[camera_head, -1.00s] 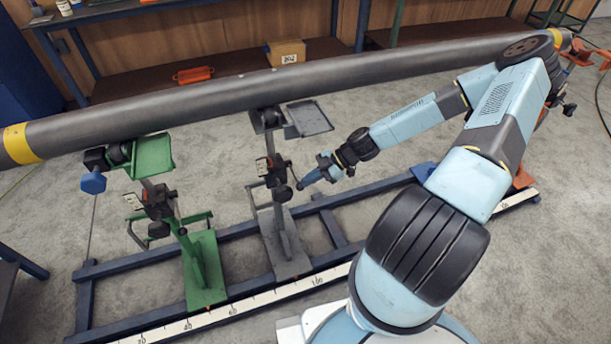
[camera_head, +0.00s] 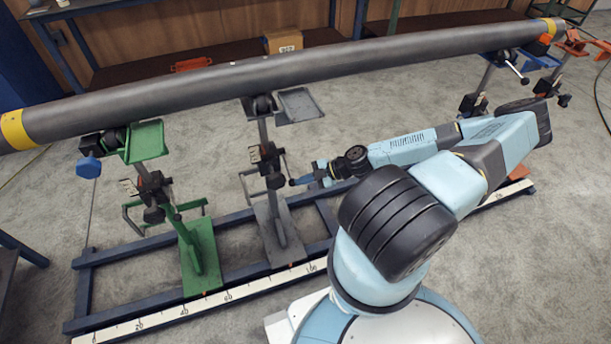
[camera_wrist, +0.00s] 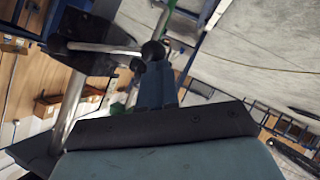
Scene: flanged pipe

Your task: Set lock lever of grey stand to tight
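The grey stand (camera_head: 277,228) stands upright on the blue floor frame under the long pipe. Its dark clamp block (camera_head: 266,158) sits midway up the column. My gripper (camera_head: 297,181) is just right of this block, roughly level with its lower part. In the wrist view, a metal lever (camera_wrist: 105,48) runs from the dark block to a black ball knob (camera_wrist: 152,50). The blue fingers (camera_wrist: 157,85) reach up to the knob, overlapping or nearly touching it. The fingers look like one narrow shape. Their gap and any hold on the knob cannot be made out.
The green stand (camera_head: 200,255) stands left of the grey one. The grey pipe (camera_head: 220,85) spans overhead. A ruler strip (camera_head: 225,296) runs along the near rail. A blue stand (camera_head: 540,62) and an orange stand (camera_head: 548,85) are at far right.

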